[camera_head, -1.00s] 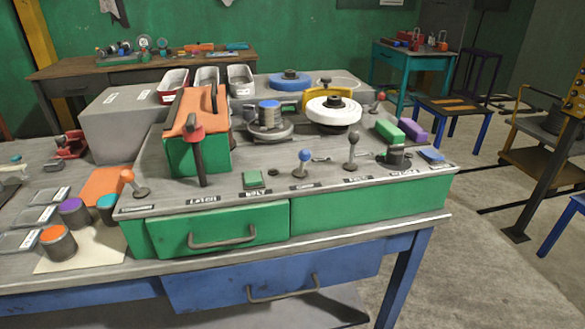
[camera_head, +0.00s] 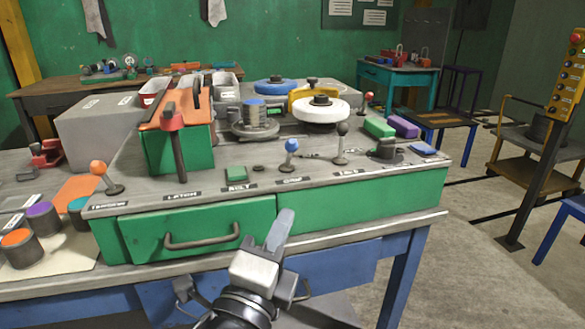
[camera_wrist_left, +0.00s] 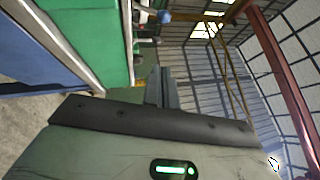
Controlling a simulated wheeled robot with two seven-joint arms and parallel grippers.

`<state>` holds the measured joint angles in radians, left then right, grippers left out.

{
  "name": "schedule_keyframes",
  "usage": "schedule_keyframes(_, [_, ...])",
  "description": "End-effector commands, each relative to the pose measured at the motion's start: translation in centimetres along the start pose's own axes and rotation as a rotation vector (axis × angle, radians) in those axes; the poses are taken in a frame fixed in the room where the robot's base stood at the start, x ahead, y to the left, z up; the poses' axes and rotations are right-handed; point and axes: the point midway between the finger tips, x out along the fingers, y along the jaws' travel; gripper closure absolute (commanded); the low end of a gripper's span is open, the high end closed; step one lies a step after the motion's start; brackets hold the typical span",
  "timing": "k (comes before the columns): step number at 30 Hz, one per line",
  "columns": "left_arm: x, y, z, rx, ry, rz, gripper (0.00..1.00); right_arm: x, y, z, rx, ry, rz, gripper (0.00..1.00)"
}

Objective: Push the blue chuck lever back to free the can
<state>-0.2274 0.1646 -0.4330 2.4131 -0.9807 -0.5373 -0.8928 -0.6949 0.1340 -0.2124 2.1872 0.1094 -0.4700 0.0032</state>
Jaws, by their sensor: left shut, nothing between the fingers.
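The blue-knobbed lever (camera_head: 291,146) stands upright on the front ledge of the green and grey machine in the head view. Behind it to the left, a grey can with a blue top (camera_head: 256,116) sits on a round grey chuck (camera_head: 255,131). My left gripper (camera_head: 280,230) is shut and empty, in front of the machine's green front panel, below the lever and apart from it. Its fingers also show in the left wrist view (camera_wrist_left: 161,88), with a small blue knob (camera_wrist_left: 164,17) beyond them. My right gripper is not in view.
An orange-knobbed lever (camera_head: 100,174), a red-handled latch lever (camera_head: 176,140) and a grey-knobbed lever (camera_head: 341,143) stand on the same machine. A green drawer (camera_head: 180,230) with a bar handle is below. Several cans stand on the bench at the left.

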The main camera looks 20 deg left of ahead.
Motion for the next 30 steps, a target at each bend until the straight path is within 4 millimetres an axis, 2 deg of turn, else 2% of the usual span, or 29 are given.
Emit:
schedule_keyframes(5, [0.4, 0.0, 0.0, -0.001, 0.000, 0.001, 1.00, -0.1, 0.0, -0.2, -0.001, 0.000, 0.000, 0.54])
schedule_keyframes(8, [1.5, -0.1, 0.0, -0.002, 0.001, -0.001, 1.00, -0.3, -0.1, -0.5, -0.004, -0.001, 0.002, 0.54])
schedule_keyframes(21, [10.5, -0.1, 0.0, -0.003, 0.000, 0.001, 1.00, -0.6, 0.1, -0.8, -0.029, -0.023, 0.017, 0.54])
schedule_keyframes(24, [11.5, -0.1, 1.4, -0.001, -0.001, 0.003, 1.00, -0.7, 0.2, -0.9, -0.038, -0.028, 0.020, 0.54])
schedule_keyframes(30, [12.7, 0.1, 2.6, -0.003, 0.000, 0.003, 1.00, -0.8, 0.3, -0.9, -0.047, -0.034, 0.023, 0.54])
